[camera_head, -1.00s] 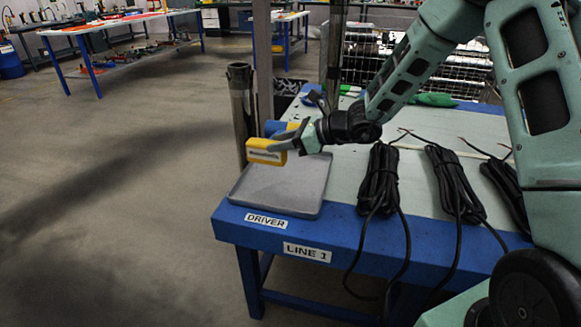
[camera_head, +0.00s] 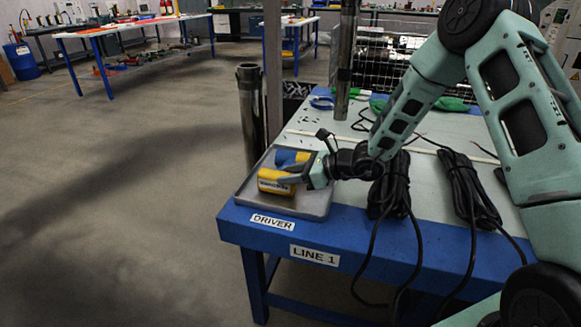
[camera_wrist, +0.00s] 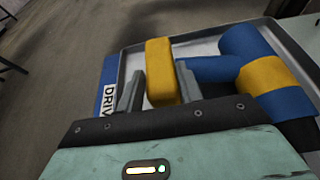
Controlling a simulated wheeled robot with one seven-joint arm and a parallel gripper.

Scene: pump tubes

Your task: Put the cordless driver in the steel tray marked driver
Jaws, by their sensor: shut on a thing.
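The cordless driver (camera_head: 277,181) is yellow and blue. My gripper (camera_head: 288,179) is shut on it, and in the head view both are over the steel tray (camera_head: 318,208) at the table's near left corner. The tray is grey and shallow, with a label reading DRIVER (camera_head: 272,222) on the blue table edge in front. In the wrist view the driver's yellow end (camera_wrist: 160,70) sits by the fingers (camera_wrist: 157,88), and its blue and yellow body (camera_wrist: 262,70) lies to the right, within the tray's outline. Whether the driver touches the tray floor I cannot tell.
Black cable bundles (camera_head: 391,185) lie right of the tray on the blue-edged table (camera_head: 350,232), with cords hanging over the front. A dark metal post (camera_head: 251,115) stands behind the tray. Blue and green items lie at the table's back. Floor on the left is clear.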

